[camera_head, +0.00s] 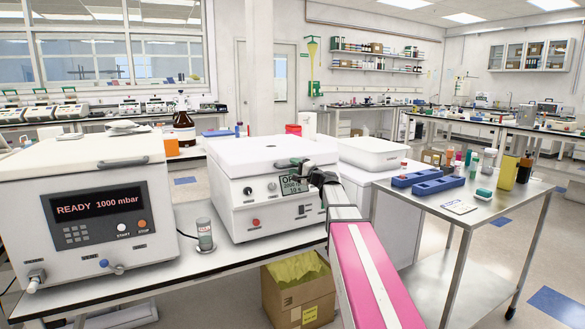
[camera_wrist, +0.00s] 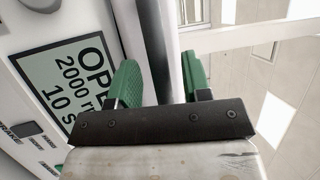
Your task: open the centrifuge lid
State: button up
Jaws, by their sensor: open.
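The centrifuge (camera_head: 245,201) is a white box on the bench, in the middle of the head view. Its flat white lid (camera_head: 246,152) looks shut. Its display (camera_head: 292,185) starts with "OP" and shows 2000 and 10 s; the display (camera_wrist: 65,80) also fills the left of the wrist view. My gripper (camera_head: 298,164) is at the lid's front edge, just above the display. In the wrist view its green fingers (camera_wrist: 160,83) are apart, with a dark and grey bar-like strip, likely the lid's handle or edge, between them. Contact cannot be told.
A white vacuum unit (camera_head: 85,215) reading "READY 1000 mbar" stands left of the centrifuge. A small capped jar (camera_head: 205,235) stands between them. A metal cart (camera_head: 480,205) with blue racks (camera_head: 437,185) is at right. A cardboard box (camera_head: 298,292) sits below the bench.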

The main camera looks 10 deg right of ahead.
jog(key=shift+w+a+r, duration=0.1)
jog(key=shift+w+a, duration=0.3)
jog(key=shift+w, duration=0.05)
grip_shut()
